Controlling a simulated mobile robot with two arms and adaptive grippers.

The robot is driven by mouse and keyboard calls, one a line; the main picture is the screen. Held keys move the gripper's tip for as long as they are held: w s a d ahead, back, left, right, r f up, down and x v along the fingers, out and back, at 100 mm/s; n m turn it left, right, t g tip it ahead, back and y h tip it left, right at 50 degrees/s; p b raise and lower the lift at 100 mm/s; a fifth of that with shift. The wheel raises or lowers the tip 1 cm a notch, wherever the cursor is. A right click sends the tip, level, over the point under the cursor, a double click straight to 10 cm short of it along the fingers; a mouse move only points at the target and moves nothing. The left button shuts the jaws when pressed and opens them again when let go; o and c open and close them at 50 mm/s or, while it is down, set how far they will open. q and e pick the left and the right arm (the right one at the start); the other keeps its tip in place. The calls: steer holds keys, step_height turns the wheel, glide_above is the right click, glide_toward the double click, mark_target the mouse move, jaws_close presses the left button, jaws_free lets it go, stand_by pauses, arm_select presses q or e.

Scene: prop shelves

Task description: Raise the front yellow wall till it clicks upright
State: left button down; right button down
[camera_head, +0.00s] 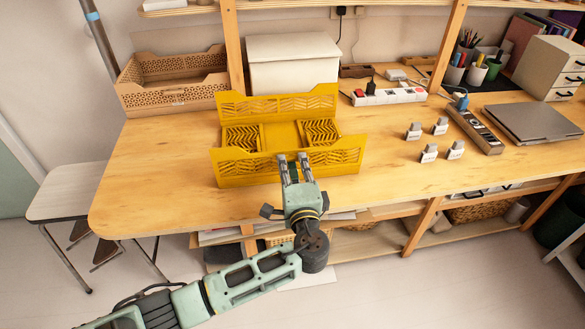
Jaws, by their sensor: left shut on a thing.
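The yellow crate (282,134) sits on the wooden table, near its front edge. Its front yellow wall (244,171) stands up, close to upright; I cannot tell whether it is latched. The back yellow wall (285,102) also stands up. The two side walls lie folded inward, the left one (241,138) and the right one (320,131). My left gripper (295,161) is shut on the front wall at its upper edge, right of the middle, and its fingers hide a bit of it. My right gripper is not in view.
A tan crate (172,97) stands at the back left, and a white box (293,70) behind the yellow crate. The table's left front (150,190) is clear.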

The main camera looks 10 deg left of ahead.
arm_select(q)
steer(key=shift+f, duration=0.1)
steer(key=c, duration=1.9)
jaws_free()
steer(key=shift+o, duration=0.2)
steer(key=shift+s, duration=0.1)
steer(key=v, duration=1.2)
steer(key=shift+a, duration=0.1)
